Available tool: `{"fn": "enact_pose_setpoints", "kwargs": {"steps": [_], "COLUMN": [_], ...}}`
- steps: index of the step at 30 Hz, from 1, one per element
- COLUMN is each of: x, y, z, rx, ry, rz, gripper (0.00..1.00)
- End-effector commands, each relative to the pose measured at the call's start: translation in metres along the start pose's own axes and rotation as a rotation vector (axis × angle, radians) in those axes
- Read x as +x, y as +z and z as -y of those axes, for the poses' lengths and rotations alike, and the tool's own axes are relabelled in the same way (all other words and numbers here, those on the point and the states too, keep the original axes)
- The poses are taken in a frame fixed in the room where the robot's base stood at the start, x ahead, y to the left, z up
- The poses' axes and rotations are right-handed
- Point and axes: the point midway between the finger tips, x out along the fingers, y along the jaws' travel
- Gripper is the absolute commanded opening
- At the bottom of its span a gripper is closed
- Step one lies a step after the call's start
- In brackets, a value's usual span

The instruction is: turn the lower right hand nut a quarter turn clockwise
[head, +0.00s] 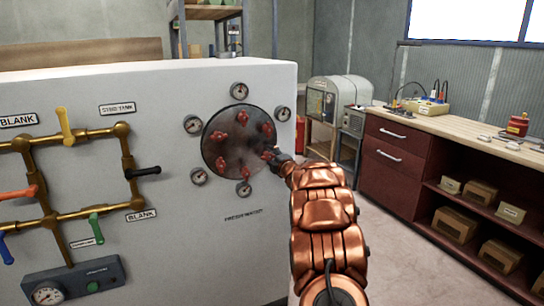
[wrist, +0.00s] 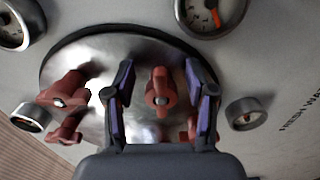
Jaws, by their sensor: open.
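A round dark metal plate (head: 237,150) on the white panel carries several red wing nuts. My gripper (head: 274,155) is at the plate's lower right edge in the head view and partly hides the lower right nut (head: 267,154). In the wrist view my gripper (wrist: 158,78) is open. Its two fingers stand to the left and right of a red nut (wrist: 160,92), with a visible gap on each side. That nut's wings run roughly up and down in the picture. Whether the fingertips reach down to the plate (wrist: 95,55) is hard to tell.
Several gauges ring the plate, one of them (head: 244,188) just below it. In the wrist view another red nut (wrist: 65,92) lies left of the fingers, and a gauge (wrist: 246,114) lies to the right. Brass pipes (head: 75,215) with coloured levers fill the panel's left. A wooden workbench (head: 455,140) stands at right.

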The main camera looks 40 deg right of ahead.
Motion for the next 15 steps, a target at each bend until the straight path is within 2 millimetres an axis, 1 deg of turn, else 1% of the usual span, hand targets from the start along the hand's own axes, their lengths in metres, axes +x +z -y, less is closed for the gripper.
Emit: {"fn": "enact_pose_setpoints", "kwargs": {"steps": [9, 11, 15], "x": [0.0029, 0.0028, 0.0027], "y": [0.0001, 0.0001, 0.0003], "z": [0.0005, 0.0006, 0.0007], "rx": [0.001, 0.000, 0.001], "ry": [-0.001, -0.001, -0.001], "rz": [0.001, 0.001, 0.001], "gripper": [0.56, 0.51, 0.36]}}
